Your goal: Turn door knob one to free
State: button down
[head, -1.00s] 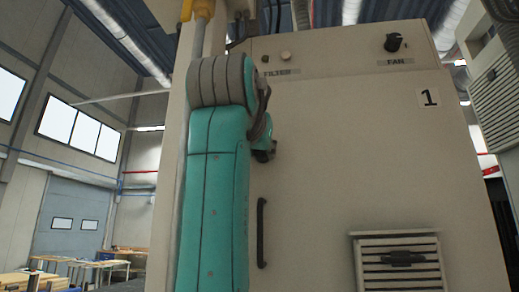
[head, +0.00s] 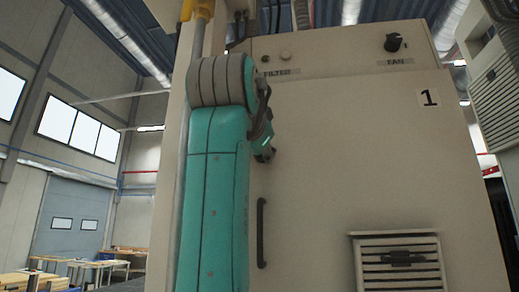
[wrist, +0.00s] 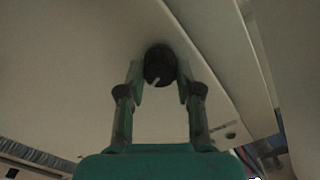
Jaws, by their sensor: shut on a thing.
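A dark vertical handle (head: 261,232) is on the door just right of my arm. A louvred vent (head: 398,262) is at its lower right. A black FAN knob (head: 392,43) and small FILTER buttons (head: 285,55) are on the strip above. Wooden tables (head: 98,268) stand far left.

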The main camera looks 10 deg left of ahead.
jog(key=c, duration=0.8)
grip_release()
jog(key=shift+o, duration=0.2)
jog(key=s, duration=1.2)
jog(key=shift+a, duration=0.15)
